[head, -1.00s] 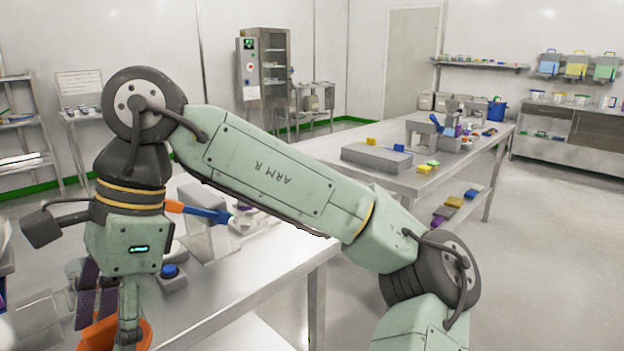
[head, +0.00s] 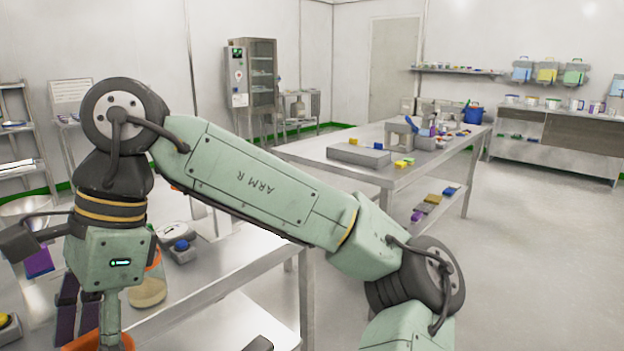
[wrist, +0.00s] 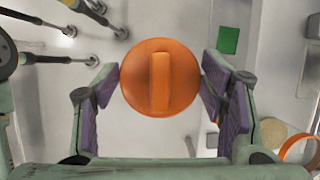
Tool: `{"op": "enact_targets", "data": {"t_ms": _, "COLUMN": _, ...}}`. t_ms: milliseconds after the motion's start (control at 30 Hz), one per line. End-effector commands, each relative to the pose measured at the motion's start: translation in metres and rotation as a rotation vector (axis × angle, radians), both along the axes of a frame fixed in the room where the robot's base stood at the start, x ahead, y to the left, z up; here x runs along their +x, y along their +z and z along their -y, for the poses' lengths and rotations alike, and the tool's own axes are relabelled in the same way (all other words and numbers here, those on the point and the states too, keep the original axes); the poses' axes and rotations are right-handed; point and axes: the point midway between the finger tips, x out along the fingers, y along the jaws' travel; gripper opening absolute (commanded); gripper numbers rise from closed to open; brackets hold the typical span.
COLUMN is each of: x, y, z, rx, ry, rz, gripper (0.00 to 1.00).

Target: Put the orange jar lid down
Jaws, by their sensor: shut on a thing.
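The orange jar lid (wrist: 160,78) is round with a raised straight bar across its top. In the wrist view it sits between the purple pads of my gripper (wrist: 160,84), which is shut on it. In the head view my gripper (head: 88,326) points down at the bottom left, and the orange lid (head: 84,344) shows partly at the lower edge. A clear jar (head: 148,288) with tan contents and an orange band stands behind the gripper, partly hidden. How high the lid is above the bench cannot be told.
The steel bench (head: 220,285) has bare room right of the gripper. A blue-topped grey block (head: 181,248) stands beyond the jar. In the wrist view, dark rods (wrist: 65,58) lie left, a green square (wrist: 229,40) right, and an orange ring (wrist: 300,150) lower right.

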Motion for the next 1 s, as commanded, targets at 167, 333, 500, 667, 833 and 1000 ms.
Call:
{"op": "enact_targets", "data": {"t_ms": 167, "x": 0.027, "y": -0.016, "z": -0.005, "rx": 0.0, "ry": 0.004, "rz": -0.004, "gripper": 0.44}}
{"op": "enact_targets", "data": {"t_ms": 333, "x": 0.061, "y": -0.04, "z": -0.009, "rx": -0.002, "ry": 0.011, "rz": -0.004, "gripper": 0.44}}
{"op": "enact_targets", "data": {"t_ms": 500, "x": 0.109, "y": -0.082, "z": -0.007, "rx": -0.002, "ry": 0.024, "rz": -0.006, "gripper": 0.44}}
{"op": "enact_targets", "data": {"t_ms": 667, "x": 0.165, "y": -0.148, "z": 0.005, "rx": -0.003, "ry": 0.047, "rz": -0.008, "gripper": 0.44}}
{"op": "enact_targets", "data": {"t_ms": 833, "x": 0.213, "y": -0.234, "z": 0.032, "rx": -0.002, "ry": 0.096, "rz": -0.009, "gripper": 0.44}}
{"op": "enact_targets", "data": {"t_ms": 1000, "x": 0.242, "y": -0.324, "z": 0.07, "rx": -0.002, "ry": 0.17, "rz": -0.009, "gripper": 0.44}}
